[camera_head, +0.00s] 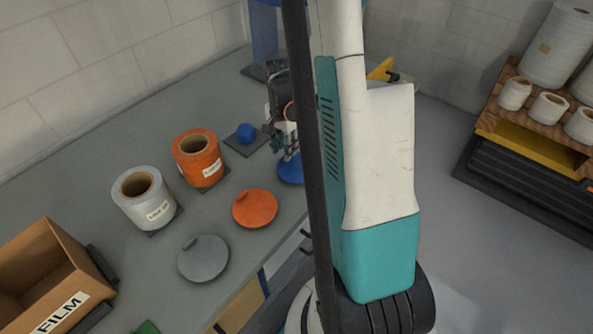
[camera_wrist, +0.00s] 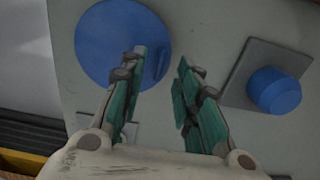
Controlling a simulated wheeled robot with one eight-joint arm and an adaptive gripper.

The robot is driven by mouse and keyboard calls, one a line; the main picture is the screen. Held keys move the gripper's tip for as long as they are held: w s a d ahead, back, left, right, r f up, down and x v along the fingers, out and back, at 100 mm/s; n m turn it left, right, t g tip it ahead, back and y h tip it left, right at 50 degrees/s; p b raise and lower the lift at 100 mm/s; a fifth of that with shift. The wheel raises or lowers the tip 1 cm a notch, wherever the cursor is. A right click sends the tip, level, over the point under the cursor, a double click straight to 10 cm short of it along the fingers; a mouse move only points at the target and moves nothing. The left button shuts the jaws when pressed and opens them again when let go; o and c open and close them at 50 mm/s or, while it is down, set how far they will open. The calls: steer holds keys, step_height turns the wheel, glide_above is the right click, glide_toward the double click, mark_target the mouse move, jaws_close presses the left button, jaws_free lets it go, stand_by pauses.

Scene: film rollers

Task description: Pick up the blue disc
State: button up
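The blue disc (camera_wrist: 108,40) lies flat on the grey table at the upper left of the wrist view. In the head view the blue disc (camera_head: 290,171) is partly hidden behind my arm. My gripper (camera_wrist: 160,62) is open, with teal finger pads and nothing between them. Its left finger overlaps the disc's right edge in the wrist view, and the right finger is off the disc. In the head view my gripper (camera_head: 284,140) is just above the disc, partly hidden by my arm. I cannot tell whether it touches the disc.
A small blue knob (camera_head: 245,132) on a dark square plate (camera_wrist: 237,86) sits close by. An orange disc (camera_head: 254,208), a grey disc (camera_head: 203,258), an orange roll (camera_head: 199,158) and a white roll (camera_head: 143,199) share the table. A cardboard box (camera_head: 48,277) stands at lower left.

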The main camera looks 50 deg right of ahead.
step_height(320, 180, down, 3)
steer(key=shift+r+b, duration=0.15)
steer(key=shift+b, duration=0.15)
steer(key=shift+c, duration=0.2)
jaws_close()
steer(key=shift+r, duration=0.15)
